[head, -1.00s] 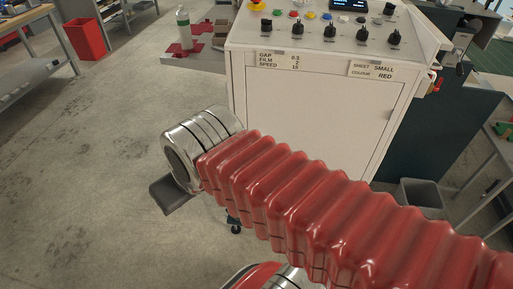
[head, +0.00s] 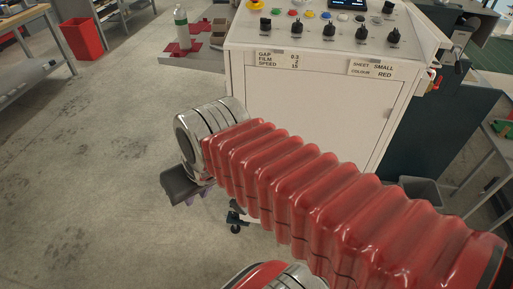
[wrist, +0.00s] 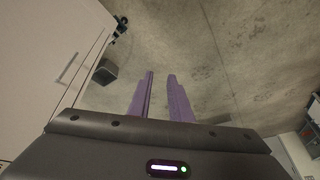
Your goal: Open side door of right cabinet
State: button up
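A white cabinet (head: 318,115) with a control panel on top stands in front of me, its front panel closed. In the wrist view a pale cabinet face (wrist: 40,55) fills the left side, with a slim upright handle (wrist: 69,68) on it. That face looks shut. My gripper (wrist: 161,75) has two purple fingers, apart with nothing between them. They point past the cabinet toward open floor, and the handle is left of them, not touched. In the head view my gripper (head: 198,195) is low, left of the cabinet front, mostly hidden behind my wrist.
A dark box (wrist: 104,71) is on the floor by the cabinet in the wrist view. A grey bin (head: 423,190) stands right of the cabinet, near a grey table (head: 490,150). Clear concrete floor (head: 90,170) lies to the left, with a red bin (head: 81,40) beyond.

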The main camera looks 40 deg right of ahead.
jog(key=w+d+f+m+y, duration=0.6)
jog(key=d+f+m+y, duration=0.45)
jog(key=m, duration=0.55)
jog(key=s+d+f+m+t+h, duration=0.1)
jog(key=d+f+m+t+h, duration=0.1)
jog(key=d, duration=0.6)
jog(key=s+d+f+m+t+h, duration=0.1)
jog(key=d+f+m+t+h, duration=0.1)
jog(key=d+f+m+t, duration=0.3)
jog(key=s+d+f+m+t+h, duration=0.1)
jog(key=d+f+m+t+h, duration=0.2)
jog(key=d+m, duration=0.6)
jog(key=d+t, duration=0.2)
jog(key=shift+s+d+f+m+t, duration=0.2)
jog(key=shift+d+f+m+t, duration=0.2)
jog(key=shift+w, duration=0.1)
jog(key=x, duration=1.3)
jog(key=shift+w, duration=0.35)
jog(key=shift+c, duration=0.6)
grip_shut()
